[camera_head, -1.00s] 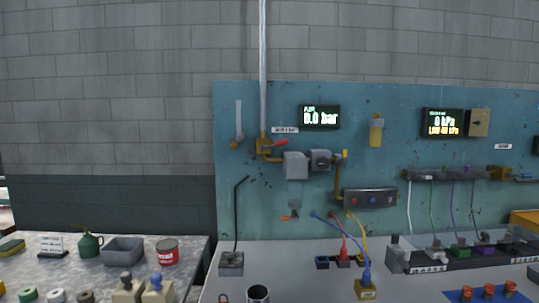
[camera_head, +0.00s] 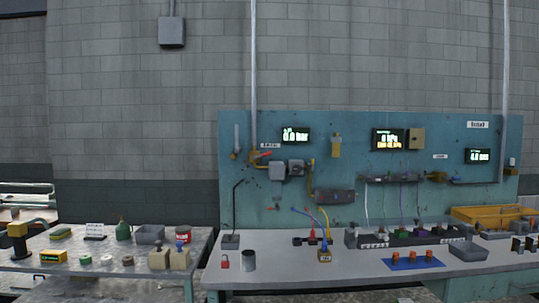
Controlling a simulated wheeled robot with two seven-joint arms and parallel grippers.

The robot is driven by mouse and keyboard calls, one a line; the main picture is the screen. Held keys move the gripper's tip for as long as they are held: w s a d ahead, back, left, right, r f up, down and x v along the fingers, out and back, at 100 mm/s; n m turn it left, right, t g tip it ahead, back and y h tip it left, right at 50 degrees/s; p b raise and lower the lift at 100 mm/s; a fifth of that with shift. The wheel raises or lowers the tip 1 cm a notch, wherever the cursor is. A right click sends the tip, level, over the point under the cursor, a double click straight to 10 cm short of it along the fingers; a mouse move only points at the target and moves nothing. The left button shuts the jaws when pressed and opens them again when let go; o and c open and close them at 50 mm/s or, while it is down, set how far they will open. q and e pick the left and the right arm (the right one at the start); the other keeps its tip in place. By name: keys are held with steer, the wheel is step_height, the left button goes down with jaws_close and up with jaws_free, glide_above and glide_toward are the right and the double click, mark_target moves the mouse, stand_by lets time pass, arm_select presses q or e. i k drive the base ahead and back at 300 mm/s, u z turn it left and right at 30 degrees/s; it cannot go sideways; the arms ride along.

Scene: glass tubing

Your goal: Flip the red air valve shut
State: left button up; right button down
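The red air valve handle (camera_head: 262,155) is on the brass fitting at the foot of the grey vertical pipe (camera_head: 253,70), on the left part of the teal panel. The handle points to the right, across the pipe line, slightly tilted. A small white label sits just above it; its text is too small to read. A dark display (camera_head: 295,135) to its right seems to read 0.0 bar. A grey regulator block (camera_head: 278,171) is below and to the right of the valve. Neither of my grippers shows in the head view.
A grey bench (camera_head: 340,274) runs below the panel, carrying a dark metal cup (camera_head: 249,261), a red padlock (camera_head: 225,262), coloured cables and a blue mat (camera_head: 412,262). A second table (camera_head: 130,281) at left holds tins and blocks. A gap separates the two.

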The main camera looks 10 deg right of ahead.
mark_target(254, 157)
steer(key=u, duration=0.65)
steer(key=i, duration=1.45)
steer(key=z, duration=0.15)
